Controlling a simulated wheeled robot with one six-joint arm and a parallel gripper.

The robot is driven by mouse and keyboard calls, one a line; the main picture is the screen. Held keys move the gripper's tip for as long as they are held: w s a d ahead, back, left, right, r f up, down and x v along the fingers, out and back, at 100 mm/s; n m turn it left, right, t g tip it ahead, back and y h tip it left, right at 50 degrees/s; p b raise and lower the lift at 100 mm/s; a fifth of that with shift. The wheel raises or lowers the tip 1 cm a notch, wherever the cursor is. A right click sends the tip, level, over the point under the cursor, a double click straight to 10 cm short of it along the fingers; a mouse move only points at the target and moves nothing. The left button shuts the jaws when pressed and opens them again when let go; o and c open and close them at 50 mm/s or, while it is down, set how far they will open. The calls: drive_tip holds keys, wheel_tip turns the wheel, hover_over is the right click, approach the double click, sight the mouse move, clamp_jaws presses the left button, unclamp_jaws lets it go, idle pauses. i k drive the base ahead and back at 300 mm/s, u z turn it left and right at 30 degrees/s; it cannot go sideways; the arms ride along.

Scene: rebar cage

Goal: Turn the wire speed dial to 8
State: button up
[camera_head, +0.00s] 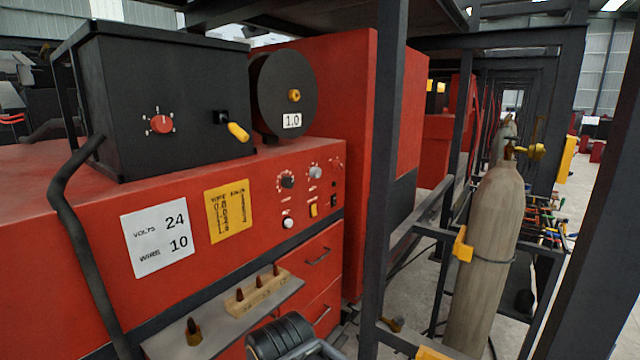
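A red round knob (161,124) with tick marks around it sits on the front of a black box (200,75). On the red panel below the spool are a black knob (288,181) and a grey knob (315,172), each in a ring of marks, and a smaller red knob (337,163). The labels are too small to read, so I cannot tell which is the wire speed dial or its setting. A white card (158,238) reads volts 24, wire 10. A yellow chart (228,209) hangs beside it.
A shelf (225,322) with a wooden block (258,293) of pointed tips juts out below the panel. A black upright post (390,170) stands right of the panel. A gas cylinder (484,255) stands farther right.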

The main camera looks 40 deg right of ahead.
sight(315, 172)
drive_tip(key=z, duration=0.5)
drive_tip(key=k, duration=0.6)
drive_tip(key=z, duration=0.9)
drive_tip(key=i, duration=1.3)
drive_tip(key=u, duration=0.65)
